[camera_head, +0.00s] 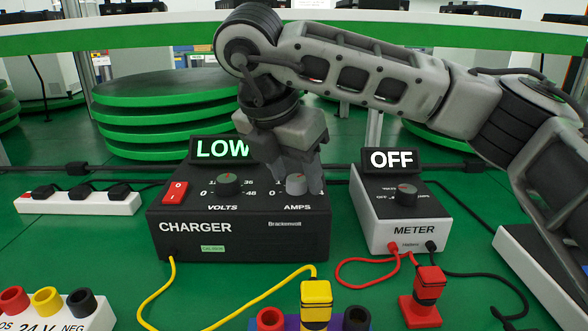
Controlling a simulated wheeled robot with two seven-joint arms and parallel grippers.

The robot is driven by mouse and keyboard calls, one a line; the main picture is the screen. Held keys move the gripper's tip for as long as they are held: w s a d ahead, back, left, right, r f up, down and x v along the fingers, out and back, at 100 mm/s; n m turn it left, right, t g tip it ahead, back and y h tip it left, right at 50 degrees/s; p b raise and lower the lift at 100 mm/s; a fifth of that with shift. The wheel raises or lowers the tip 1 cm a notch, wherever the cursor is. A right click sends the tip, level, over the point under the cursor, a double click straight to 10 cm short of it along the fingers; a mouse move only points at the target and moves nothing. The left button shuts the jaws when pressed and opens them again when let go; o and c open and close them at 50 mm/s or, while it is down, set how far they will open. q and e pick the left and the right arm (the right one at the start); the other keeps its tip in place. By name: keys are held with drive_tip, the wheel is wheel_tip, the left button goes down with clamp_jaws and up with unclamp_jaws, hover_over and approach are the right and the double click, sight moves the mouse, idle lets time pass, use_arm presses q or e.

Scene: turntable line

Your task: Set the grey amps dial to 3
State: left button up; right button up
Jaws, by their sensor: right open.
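The black charger (240,238) stands on the green table with a lit display reading LOW (218,149). My left gripper is not in view.
A red switch (175,192) is on the charger's left. The white meter (402,232) reading OFF stands to the right. A power strip (78,201) lies left.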

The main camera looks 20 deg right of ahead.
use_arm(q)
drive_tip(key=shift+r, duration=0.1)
use_arm(e)
drive_tip(key=shift+r, duration=0.1)
drive_tip(key=shift+a+r, duration=0.1)
drive_tip(key=shift+r, duration=0.2)
use_arm(q)
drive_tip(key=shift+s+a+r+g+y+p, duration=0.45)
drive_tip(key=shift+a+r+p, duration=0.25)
drive_tip(key=shift+p, duration=1.55)
use_arm(e)
drive_tip(key=v, duration=1.5)
drive_tip(key=shift+s, duration=0.2)
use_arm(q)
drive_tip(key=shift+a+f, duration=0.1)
